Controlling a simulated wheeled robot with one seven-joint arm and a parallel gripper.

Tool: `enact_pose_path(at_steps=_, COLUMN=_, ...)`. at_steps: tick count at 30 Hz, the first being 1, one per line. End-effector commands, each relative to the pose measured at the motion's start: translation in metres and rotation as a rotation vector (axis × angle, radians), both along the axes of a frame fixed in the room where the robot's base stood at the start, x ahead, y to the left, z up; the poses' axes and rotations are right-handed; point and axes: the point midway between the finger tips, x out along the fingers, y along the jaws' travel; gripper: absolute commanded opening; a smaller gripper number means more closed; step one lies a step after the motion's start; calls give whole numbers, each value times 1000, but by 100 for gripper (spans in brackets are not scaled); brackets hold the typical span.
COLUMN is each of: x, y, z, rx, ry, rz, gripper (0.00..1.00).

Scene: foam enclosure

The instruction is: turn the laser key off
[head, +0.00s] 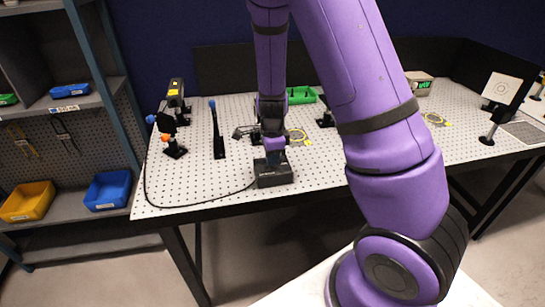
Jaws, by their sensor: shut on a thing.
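A small dark box (276,176) stands at the front edge of the perforated optical table, with a black cable running from its left side. It looks like the laser's key box. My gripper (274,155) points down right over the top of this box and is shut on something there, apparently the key. The key itself is hidden by the gripper and too small to make out, so its turn position cannot be told. A black device with a yellow label (176,94), perhaps the laser, stands at the back left of the table.
The optical table (190,192) carries a black post with a blue top (217,130), an orange-knobbed mount (170,142), a green tray (301,95) and a white target card (502,88). Shelves with a yellow bin (27,202) and a blue bin (107,190) stand left. My arm covers the middle right.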

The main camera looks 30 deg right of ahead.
Motion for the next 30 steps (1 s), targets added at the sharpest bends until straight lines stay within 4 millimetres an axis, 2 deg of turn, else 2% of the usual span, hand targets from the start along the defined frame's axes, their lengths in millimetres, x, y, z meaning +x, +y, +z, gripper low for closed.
enact_pose_path(at_steps=11, x=0, y=0, z=0, rx=0, ry=-1, rz=105, gripper=0)
enact_pose_path(at_steps=30, x=1, y=-1, z=1, rx=0, ry=-2, rz=678, gripper=0)
